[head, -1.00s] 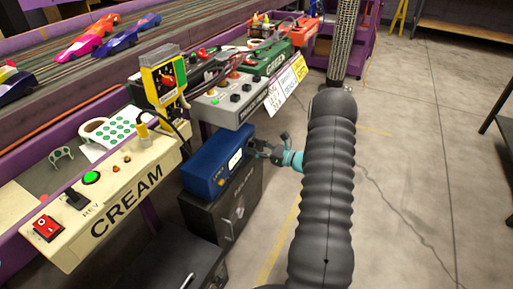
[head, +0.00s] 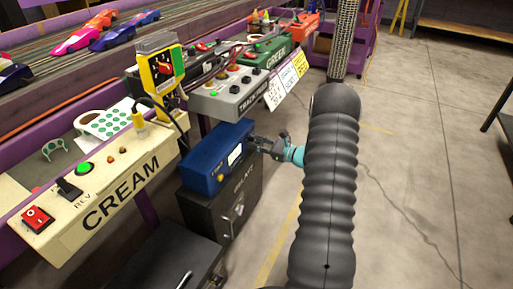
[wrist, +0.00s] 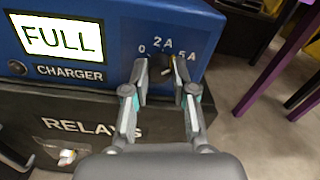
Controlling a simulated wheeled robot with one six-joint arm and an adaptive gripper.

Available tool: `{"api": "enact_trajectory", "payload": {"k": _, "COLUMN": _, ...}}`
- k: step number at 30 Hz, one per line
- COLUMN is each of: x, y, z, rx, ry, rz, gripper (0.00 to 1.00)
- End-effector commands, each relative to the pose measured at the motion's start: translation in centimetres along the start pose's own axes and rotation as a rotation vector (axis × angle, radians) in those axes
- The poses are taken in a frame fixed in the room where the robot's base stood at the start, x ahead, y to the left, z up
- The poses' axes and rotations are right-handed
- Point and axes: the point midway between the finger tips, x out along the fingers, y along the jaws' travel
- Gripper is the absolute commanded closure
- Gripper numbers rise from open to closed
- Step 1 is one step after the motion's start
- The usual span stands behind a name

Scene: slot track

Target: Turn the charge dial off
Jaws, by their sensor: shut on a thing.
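The blue charger box (head: 210,168) stands below the bench; its screen reads FULL in the wrist view (wrist: 60,38). The dark charge dial (wrist: 160,69) is on its front face, under the marks 0, 2A and 5A, with 0 on the left and 5A on the right. My gripper (wrist: 162,76) has one finger on each side of the dial and is shut on it. The fingers partly cover the dial, and I cannot tell which mark it points to. In the head view my gripper (head: 257,144) meets the charger's front at its right side.
A black box marked RELAYS (wrist: 60,118) supports the charger. The cream control panel (head: 110,190) is at the left and the grey track power box (head: 236,97) is above and behind. A purple leg (wrist: 280,55) stands to the right. Open floor (head: 420,170) lies at the right.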

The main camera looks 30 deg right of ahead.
Motion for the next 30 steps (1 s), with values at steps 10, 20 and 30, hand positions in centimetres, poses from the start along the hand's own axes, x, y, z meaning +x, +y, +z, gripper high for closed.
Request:
{"api": "enact_trajectory", "payload": {"k": 10, "x": 0.04, "y": 0.12, "z": -0.57, "rx": -0.325, "ry": -0.002, "rz": 0.001, "gripper": 1.00}}
{"api": "enact_trajectory", "payload": {"k": 20, "x": 0.04, "y": 0.04, "z": -0.14, "rx": -0.638, "ry": -0.002, "rz": 0.002, "gripper": 1.00}}
{"api": "enact_trajectory", "payload": {"k": 30, "x": 0.04, "y": 0.01, "z": 0.06, "rx": -0.958, "ry": -0.002, "rz": 0.003, "gripper": 1.00}}
